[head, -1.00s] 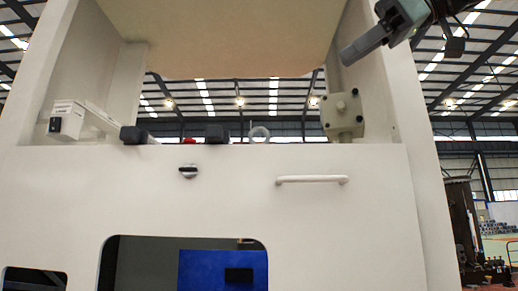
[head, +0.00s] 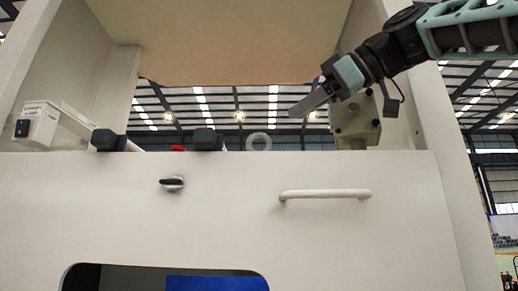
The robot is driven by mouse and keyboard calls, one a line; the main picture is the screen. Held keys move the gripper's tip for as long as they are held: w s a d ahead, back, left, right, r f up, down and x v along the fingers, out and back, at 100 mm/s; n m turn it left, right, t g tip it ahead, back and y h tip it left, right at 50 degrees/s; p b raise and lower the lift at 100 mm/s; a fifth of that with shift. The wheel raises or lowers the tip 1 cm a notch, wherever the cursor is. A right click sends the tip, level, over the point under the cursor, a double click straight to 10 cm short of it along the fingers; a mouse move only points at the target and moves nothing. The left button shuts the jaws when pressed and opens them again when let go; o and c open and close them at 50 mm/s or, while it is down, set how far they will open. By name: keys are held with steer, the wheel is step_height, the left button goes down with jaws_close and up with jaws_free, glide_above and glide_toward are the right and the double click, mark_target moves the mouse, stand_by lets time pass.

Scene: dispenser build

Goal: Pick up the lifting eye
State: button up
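The lifting eye (head: 259,142) is a small pale ring standing upright behind the top edge of the white front panel, near the middle of the head view. Its lower part is hidden by that edge. My gripper (head: 300,108) is up and to the right of the ring, apart from it, pointing left and slightly down. It shows edge-on as one grey finger shape, so its opening cannot be told. Nothing shows held in it.
Two black blocks (head: 208,140) and a red part (head: 178,149) stand left of the ring. A beige bolted block (head: 355,120) is close behind my gripper. A beige panel (head: 220,40) hangs overhead. A white handle (head: 325,194) and black knob (head: 172,183) are on the front panel (head: 230,220).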

mark_target(255, 135)
steer(key=shift+x, duration=0.95)
steer(key=p+x, duration=0.1)
steer(key=x, duration=0.1)
steer(key=p+x, duration=0.1)
steer(key=x, duration=0.1)
steer(key=shift+s+a+f+p, duration=0.15)
steer(key=shift+a+p, duration=0.2)
steer(key=shift+w+a+f, duration=0.25)
steer(key=shift+w+a, duration=0.05)
jaws_close()
